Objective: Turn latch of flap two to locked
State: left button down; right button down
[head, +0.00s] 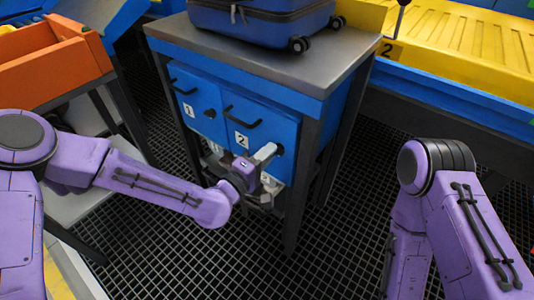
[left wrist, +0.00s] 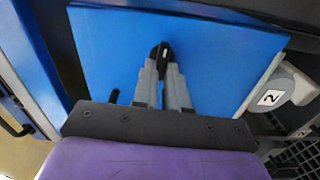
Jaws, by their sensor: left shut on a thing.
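Flap two (head: 262,125) is a blue panel on the cabinet front, marked with a white "2" label and a black bar handle (head: 243,114). It looks closed. Its dark latch (head: 280,150) is near the panel's right side, largely hidden by my left gripper (head: 268,152). In the left wrist view my left gripper (left wrist: 163,62) is shut on the black latch (left wrist: 164,50), with the blue flap (left wrist: 215,55) behind it. The latch's exact angle is hard to tell. My right forearm shows at the right; its gripper is out of view.
Flap one (head: 195,100) is beside flap two, with its own dark latch (head: 210,113). A blue suitcase (head: 260,20) lies on the grey cabinet top (head: 190,38). Table legs flank the flaps. An orange bin (head: 50,65) is at left, a yellow conveyor (head: 460,45) at right.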

pick_arm(q)
jog(key=shift+f+n, duration=0.1)
jog(key=shift+n, duration=0.4)
jog(key=c, duration=1.2)
grip_release()
jog(key=shift+o, duration=0.2)
jog(key=v, duration=1)
jog(key=shift+s+a, duration=0.2)
